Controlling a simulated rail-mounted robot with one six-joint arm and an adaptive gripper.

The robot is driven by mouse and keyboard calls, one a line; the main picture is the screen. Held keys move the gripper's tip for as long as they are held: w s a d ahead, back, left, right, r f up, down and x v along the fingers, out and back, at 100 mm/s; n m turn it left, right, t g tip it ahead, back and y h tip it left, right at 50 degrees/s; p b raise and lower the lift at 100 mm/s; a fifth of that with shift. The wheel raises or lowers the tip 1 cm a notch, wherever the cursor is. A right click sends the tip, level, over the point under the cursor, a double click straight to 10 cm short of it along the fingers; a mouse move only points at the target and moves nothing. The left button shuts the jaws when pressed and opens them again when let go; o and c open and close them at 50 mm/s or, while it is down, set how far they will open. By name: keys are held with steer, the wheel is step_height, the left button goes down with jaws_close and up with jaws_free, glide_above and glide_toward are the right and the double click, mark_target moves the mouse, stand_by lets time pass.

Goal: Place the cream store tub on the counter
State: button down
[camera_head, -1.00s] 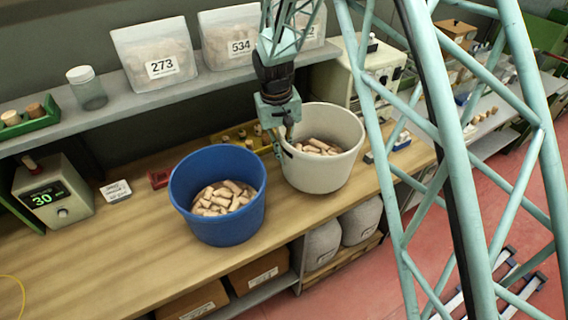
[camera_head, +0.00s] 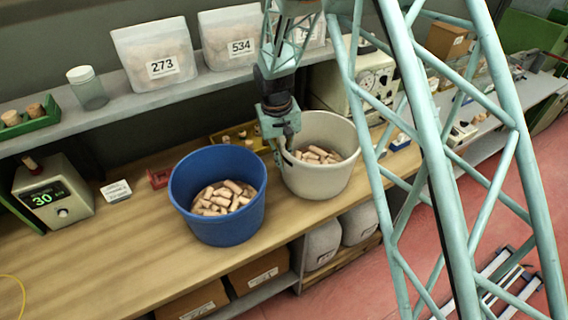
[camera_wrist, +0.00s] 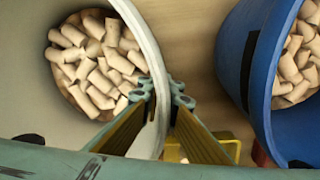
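The cream store tub (camera_head: 318,180) is upright, with cork stoppers (camera_head: 316,155) inside. It is over the counter (camera_head: 130,235), right of the blue tub (camera_head: 218,222); I cannot tell whether its base touches the wood. My gripper (camera_head: 277,158) is at the tub's left rim and shut on its wall. In the wrist view my gripper (camera_wrist: 165,92) has one finger inside and one outside the cream wall (camera_wrist: 150,45). The blue tub (camera_wrist: 236,70) is at the right there, apart from my fingers. The tub's far underside is hidden.
A yellow tray (camera_head: 238,136) with corks lies behind the tubs. A scale-like box reading 30 (camera_head: 52,197) stands at the left. The shelf (camera_head: 130,110) above carries labelled bags and a jar. The counter's left front is clear.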

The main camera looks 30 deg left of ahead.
mark_target(282, 145)
steer(key=shift+f, duration=0.1)
steer(key=c, duration=3.3)
jaws_free()
steer(key=shift+c, duration=0.2)
steer(key=o, duration=0.4)
steer(key=shift+s+a+r, duration=0.1)
steer(key=shift+a+r, duration=0.05)
steer(key=shift+r, duration=1.85)
steer(key=shift+s+a+r, duration=0.1)
steer(key=shift+s+r, duration=0.05)
steer(key=shift+r, duration=1.9)
steer(key=shift+s+a+r, duration=0.1)
steer(key=shift+a+r, duration=0.05)
steer(key=shift+r, duration=1.85)
steer(key=shift+d, duration=0.1)
